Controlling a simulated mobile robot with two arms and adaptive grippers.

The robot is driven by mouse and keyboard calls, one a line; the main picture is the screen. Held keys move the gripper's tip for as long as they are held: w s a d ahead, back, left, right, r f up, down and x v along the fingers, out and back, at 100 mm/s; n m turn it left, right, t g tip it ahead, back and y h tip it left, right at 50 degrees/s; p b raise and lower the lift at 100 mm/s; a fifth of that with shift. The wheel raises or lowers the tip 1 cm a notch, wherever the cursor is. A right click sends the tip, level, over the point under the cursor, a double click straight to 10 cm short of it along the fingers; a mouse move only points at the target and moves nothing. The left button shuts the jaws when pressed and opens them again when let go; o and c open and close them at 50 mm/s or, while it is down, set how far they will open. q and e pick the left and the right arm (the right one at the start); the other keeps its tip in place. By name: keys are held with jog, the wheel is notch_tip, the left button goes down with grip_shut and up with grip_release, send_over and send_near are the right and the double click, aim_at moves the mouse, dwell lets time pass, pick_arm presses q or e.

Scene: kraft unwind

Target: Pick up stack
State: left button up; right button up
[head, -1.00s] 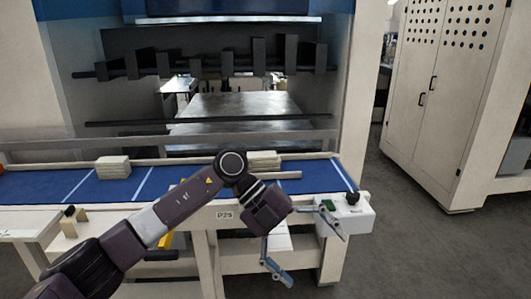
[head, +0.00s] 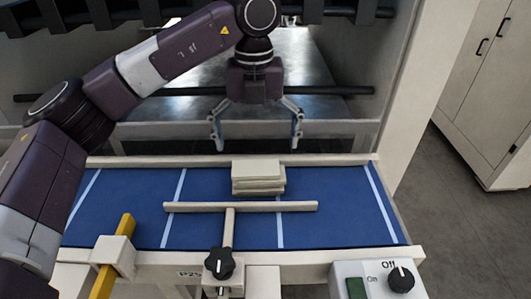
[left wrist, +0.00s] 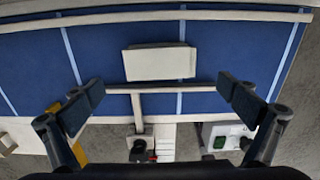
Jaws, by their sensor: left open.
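The stack (head: 258,178) is a small pile of several flat pale cream pieces on the blue belt (head: 120,205). It lies between the back rail and a T-shaped bar (head: 240,207). My left gripper (head: 256,143) points down, fingers wide apart, above and a little behind the stack in the head view, touching nothing. In the left wrist view the stack (left wrist: 159,62) lies beyond the open fingers of my left gripper (left wrist: 158,98), roughly centred between them. My right gripper is not in view.
A control box (head: 378,279) with a black knob and green switch stands at the front right. A black knob (head: 219,263) and a yellow bar (head: 112,256) sit along the front edge. The machine's dark bars (head: 330,10) hang behind my arm. The belt beside the stack is clear.

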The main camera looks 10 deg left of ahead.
aim_at(258, 168)
pick_arm(q)
jog(key=shift+w, duration=0.3)
jog(key=shift+a+f, duration=0.1)
jog(key=shift+f, duration=0.2)
jog(key=shift+s+f+p, duration=0.25)
jog(key=shift+f+p, duration=0.3)
jog(key=shift+f, duration=0.25)
notch_tip(258, 168, down, 4)
jog(key=shift+s+f+p, duration=0.15)
jog(key=shift+f+p, duration=0.1)
jog(key=shift+p, duration=0.95)
jog(key=shift+f, duration=0.4)
jog(key=c, duration=1.1)
jog(key=shift+c, duration=0.7)
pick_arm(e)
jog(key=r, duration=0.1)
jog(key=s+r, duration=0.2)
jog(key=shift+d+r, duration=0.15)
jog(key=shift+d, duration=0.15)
pick_arm(q)
jog(key=shift+r, duration=0.15)
